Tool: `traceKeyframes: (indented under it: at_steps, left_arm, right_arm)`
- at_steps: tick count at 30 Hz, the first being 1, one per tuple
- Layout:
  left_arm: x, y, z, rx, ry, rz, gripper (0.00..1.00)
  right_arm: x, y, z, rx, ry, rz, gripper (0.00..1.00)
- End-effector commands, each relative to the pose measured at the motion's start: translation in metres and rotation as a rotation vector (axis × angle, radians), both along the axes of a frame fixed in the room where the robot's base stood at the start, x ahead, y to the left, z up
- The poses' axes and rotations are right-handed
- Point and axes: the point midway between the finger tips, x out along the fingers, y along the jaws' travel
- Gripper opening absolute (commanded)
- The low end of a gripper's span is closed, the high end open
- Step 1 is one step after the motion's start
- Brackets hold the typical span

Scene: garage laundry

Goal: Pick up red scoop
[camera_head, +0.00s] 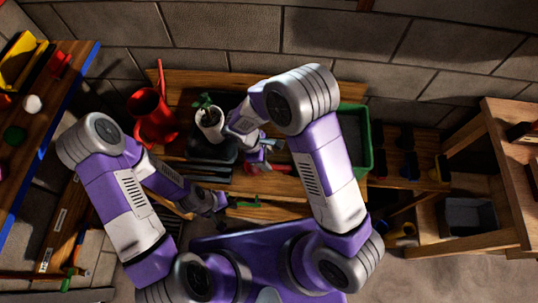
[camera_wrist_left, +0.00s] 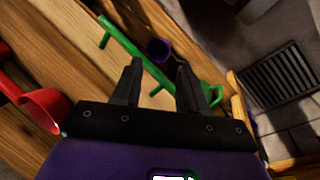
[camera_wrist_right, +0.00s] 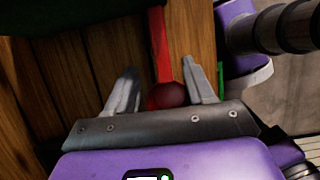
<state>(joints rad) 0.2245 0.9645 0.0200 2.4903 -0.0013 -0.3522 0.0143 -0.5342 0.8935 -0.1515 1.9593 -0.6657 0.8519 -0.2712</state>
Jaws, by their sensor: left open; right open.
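The red scoop (camera_head: 270,168) lies on the wooden bench, partly hidden by my right arm in the head view. In the right wrist view its red handle (camera_wrist_right: 159,45) runs up the picture, and a rounded red part (camera_wrist_right: 166,95) sits between the fingers. My right gripper (camera_head: 264,152) is open around that part, its fingers apart on both sides; contact is not clear. My left gripper (camera_head: 218,203) is open and empty near the front of the bench. A curved red piece (camera_wrist_left: 40,108) shows at the left wrist view's left edge; I cannot tell if it is the scoop.
A green tool (camera_wrist_left: 160,72) lies ahead of my left gripper. A red watering can (camera_head: 152,118) and a potted plant (camera_head: 209,120) stand left of my right gripper. A green bin (camera_head: 366,140) is at the right. Dark trays lie on the bench.

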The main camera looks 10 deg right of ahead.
Motion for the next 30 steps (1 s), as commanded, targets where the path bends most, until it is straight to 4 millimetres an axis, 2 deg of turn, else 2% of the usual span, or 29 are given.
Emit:
traceKeyframes:
  at_steps: [15,24,30]
  left_arm:
    - [0.000,0.000,-0.006,0.000,0.001,0.001,0.43]
    - [0.000,0.000,-0.006,0.000,0.001,0.000,0.43]
    - [0.000,0.000,-0.006,0.000,0.000,0.000,0.43]
  right_arm:
    - [-0.006,-0.025,-0.062,-0.002,0.004,-0.002,0.53]
    - [-0.007,-0.027,-0.066,0.000,0.001,-0.002,0.53]
    - [-0.007,-0.027,-0.066,0.000,0.001,-0.002,0.23]
